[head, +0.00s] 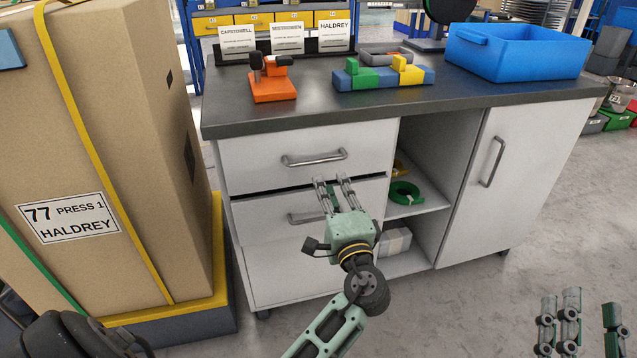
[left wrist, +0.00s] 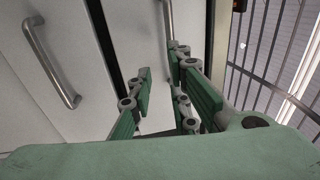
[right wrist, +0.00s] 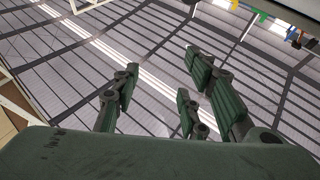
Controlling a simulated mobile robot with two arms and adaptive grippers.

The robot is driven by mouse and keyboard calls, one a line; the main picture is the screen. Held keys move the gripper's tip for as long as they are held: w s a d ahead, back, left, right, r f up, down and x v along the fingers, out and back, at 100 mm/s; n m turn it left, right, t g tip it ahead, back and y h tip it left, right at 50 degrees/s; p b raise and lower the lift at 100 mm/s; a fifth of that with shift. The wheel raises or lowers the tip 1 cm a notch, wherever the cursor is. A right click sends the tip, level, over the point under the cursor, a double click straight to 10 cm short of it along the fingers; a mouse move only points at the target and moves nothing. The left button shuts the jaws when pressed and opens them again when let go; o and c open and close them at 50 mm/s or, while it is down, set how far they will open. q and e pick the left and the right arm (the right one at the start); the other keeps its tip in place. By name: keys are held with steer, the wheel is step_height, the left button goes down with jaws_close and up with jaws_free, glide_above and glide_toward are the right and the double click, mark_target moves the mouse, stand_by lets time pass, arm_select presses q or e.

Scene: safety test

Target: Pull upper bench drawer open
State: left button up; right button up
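The upper bench drawer (head: 250,150) is a white front with a bar handle (head: 315,158), and looks shut. Below it is the lower drawer front (head: 262,215), its handle partly behind my left gripper (head: 332,180). The left gripper is open and empty, its fingertips in front of the drawers, just below the upper handle in the head view. In the left wrist view one bar handle (left wrist: 168,22) shows beyond the fingertips, and another handle (left wrist: 50,65) at left. I cannot tell the remaining distance. My right gripper (head: 590,302) is open and empty at bottom right, away from the bench.
The dark bench top (head: 330,108) holds an orange fixture (head: 272,80), coloured blocks (head: 382,74) and a blue bin (head: 515,52). A large cardboard box (head: 120,150) stands close on the left. An open shelf with a green ring (head: 404,193) and a cupboard door (head: 520,150) are to the right.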

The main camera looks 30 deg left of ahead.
mark_target(319, 162)
arm_select(q)
steer(key=shift+y, duration=0.4)
steer(key=x, duration=0.2)
steer(key=r+x, duration=0.1)
steer(key=x, duration=0.2)
steer(key=b+x, duration=0.1)
steer(key=x, duration=0.2)
steer(key=shift+s+a+r, duration=0.1)
steer(key=shift+s+r, duration=0.05)
steer(key=shift+s, duration=0.25)
arm_select(e)
steer(key=s+r+t, duration=0.3)
steer(key=r, duration=0.2)
steer(key=shift+s+d+y, duration=0.15)
steer(key=shift+d+y, duration=0.15)
steer(key=shift+y, duration=0.1)
arm_select(q)
steer(key=shift+c, duration=0.2)
jaws_close()
